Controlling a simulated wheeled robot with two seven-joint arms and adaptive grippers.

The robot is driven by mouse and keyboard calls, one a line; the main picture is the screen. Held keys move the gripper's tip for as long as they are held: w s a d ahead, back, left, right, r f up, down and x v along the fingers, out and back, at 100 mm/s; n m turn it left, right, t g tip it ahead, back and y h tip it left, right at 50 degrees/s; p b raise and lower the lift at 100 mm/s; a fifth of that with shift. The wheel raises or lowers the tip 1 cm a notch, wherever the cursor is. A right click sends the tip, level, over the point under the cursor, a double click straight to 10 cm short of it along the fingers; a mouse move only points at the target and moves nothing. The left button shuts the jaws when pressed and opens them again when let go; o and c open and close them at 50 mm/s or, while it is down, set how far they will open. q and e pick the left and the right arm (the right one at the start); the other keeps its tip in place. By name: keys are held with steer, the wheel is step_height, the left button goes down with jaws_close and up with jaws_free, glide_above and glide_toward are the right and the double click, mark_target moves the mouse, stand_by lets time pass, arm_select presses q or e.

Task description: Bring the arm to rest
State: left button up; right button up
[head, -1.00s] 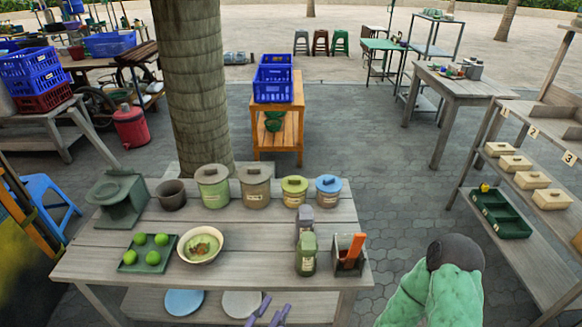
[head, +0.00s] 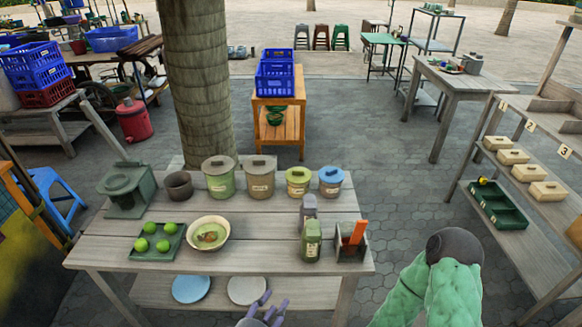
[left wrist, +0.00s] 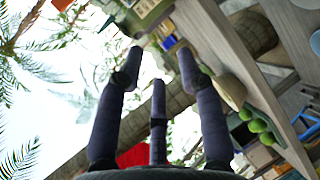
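My left gripper (head: 275,298) shows at the bottom edge of the head view, in front of the table's front edge. Its purple fingers are spread, with nothing between them. In the left wrist view the three fingers (left wrist: 160,64) stand apart and empty, pointing up the picture. The wooden table (head: 150,262) holds a pale bowl (head: 208,246) with green contents and a green tray (head: 136,254) of green round fruits. A dark cup (head: 178,186) stands behind them. My right arm shows as a green sleeve with a dark joint at lower right; its gripper is out of view.
Lidded jars (head: 261,184) stand along the table's back. Green (head: 311,240) and grey bottles and a box with an orange-handled tool (head: 352,248) are at its right. Plates (head: 191,289) lie on the lower shelf near my left gripper. A shelf rack (head: 520,250) stands right.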

arm_select(q)
steer(key=s+a+f+m+g+p, duration=0.2)
steer(key=f+m+g, duration=0.1)
steer(key=f, duration=0.6)
steer(key=s+a+f+m+g+p, duration=0.1)
steer(key=s+f+m+g+p, duration=0.1)
steer(key=f+g, duration=0.3)
steer(key=s+a+f+m+g+y+p, duration=0.1)
steer(key=f+m+g, duration=0.3)
steer(key=f, duration=1)
steer(key=shift+s+a+g+p, duration=0.3)
steer(key=shift+s+a+p, duration=0.2)
steer(key=shift+a, duration=0.3)
steer(key=shift+f, duration=0.1)
